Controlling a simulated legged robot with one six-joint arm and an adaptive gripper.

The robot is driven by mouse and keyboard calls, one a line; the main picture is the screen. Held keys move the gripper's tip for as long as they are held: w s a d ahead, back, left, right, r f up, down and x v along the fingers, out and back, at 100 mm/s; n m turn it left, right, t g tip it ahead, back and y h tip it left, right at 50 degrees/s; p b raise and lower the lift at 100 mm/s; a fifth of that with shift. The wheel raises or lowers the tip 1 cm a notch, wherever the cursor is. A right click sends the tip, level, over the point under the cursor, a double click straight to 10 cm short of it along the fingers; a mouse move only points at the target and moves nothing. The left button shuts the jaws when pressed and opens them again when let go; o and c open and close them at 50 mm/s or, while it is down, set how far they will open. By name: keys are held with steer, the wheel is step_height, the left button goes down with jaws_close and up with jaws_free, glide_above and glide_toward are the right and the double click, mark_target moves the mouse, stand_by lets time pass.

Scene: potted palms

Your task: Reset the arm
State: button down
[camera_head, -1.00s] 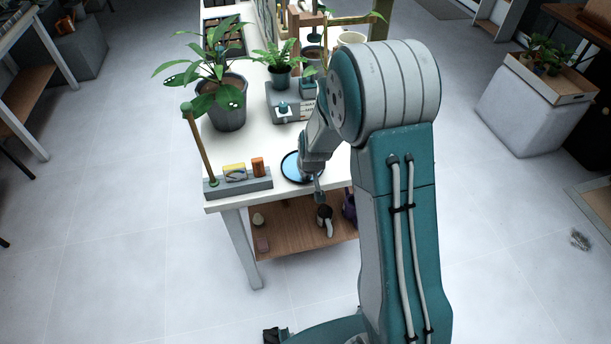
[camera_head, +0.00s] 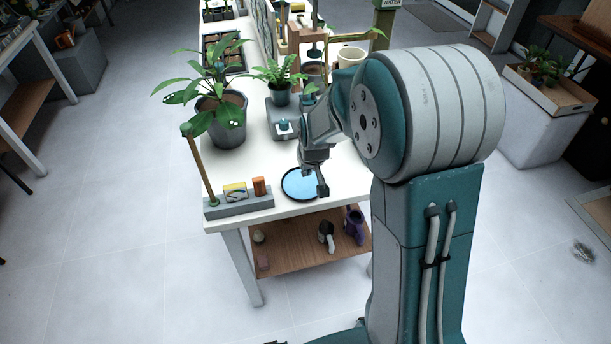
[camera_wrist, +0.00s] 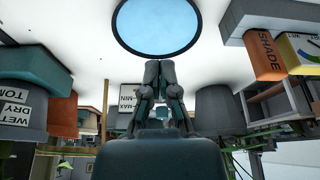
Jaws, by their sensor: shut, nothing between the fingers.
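My gripper (camera_head: 322,190) is at the end of my folded arm, over the white table (camera_head: 285,208) by the right rim of a round dish with a blue inside (camera_head: 297,184). Its fingers are together with nothing between them. In the wrist view my gripper (camera_wrist: 160,66) shows shut, and the dark-rimmed blue dish (camera_wrist: 158,24) lies just beyond the fingertips. I cannot tell the exact gap between the fingers and the table.
A grey holder (camera_head: 238,205) with small blocks and a post stands left of the dish. A large potted plant (camera_head: 217,118), a small fern (camera_head: 279,85) and a white pot (camera_head: 351,57) stand farther back. A lower wooden shelf (camera_head: 285,257) holds jugs.

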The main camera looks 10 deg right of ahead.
steer(key=shift+s+a+r, duration=0.1)
steer(key=shift+a+r, duration=0.15)
steer(key=s+r+t, duration=0.1)
steer(key=s+r, duration=0.8)
steer(key=s, duration=0.3)
steer(key=s+r+m, duration=0.1)
steer(key=s+r, duration=0.8)
steer(key=s, duration=0.4)
steer(key=shift+s+d+r+t, duration=0.25)
steer(key=shift+s+d+t, duration=0.05)
steer(key=shift+d+t, duration=0.1)
